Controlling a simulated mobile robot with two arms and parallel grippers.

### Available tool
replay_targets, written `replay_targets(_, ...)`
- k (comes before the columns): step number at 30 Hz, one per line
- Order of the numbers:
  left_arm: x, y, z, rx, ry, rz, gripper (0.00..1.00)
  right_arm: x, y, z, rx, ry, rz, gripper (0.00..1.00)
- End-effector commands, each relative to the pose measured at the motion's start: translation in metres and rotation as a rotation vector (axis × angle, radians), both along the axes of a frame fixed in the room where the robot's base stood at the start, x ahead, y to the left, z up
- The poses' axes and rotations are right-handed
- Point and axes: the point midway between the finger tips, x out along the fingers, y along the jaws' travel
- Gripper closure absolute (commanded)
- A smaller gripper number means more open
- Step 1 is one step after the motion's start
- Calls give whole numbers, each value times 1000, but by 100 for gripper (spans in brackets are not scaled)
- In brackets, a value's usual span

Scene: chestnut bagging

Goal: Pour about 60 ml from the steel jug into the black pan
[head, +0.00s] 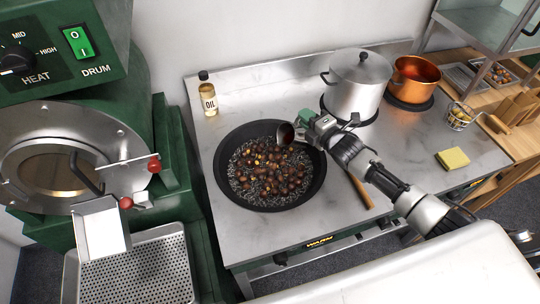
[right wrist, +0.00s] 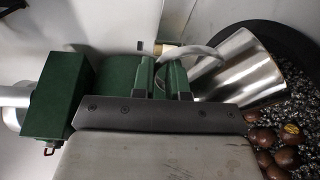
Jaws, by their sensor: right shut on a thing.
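The black pan (head: 222,172) sits on the steel worktop and holds brown chestnuts (head: 275,175) on dark gravel-like grains. My right gripper (head: 303,121) is at the pan's upper right edge, shut on the handle of the steel jug. The jug's dark mouth (head: 286,134) shows over the pan in the head view. In the right wrist view the jug (right wrist: 240,72) is a shiny, tilted cylinder beside the green fingers (right wrist: 162,75), above the pan's contents. I cannot make out any stream or the liquid level. My left gripper is not in view.
An oil bottle (head: 208,95) stands behind the pan. A lidded steel pot (head: 358,85) and a copper pot (head: 415,78) stand at the back right. A yellow sponge (head: 453,158) and a wire basket (head: 459,117) lie right. A green roaster (head: 75,130) fills the left.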

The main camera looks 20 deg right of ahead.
Motion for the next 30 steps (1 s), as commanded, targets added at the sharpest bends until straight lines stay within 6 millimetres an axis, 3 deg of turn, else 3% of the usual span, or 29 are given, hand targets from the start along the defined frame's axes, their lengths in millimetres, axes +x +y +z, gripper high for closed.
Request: replay_targets(30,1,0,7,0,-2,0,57,-5,17,3,-181,-65,0,100)
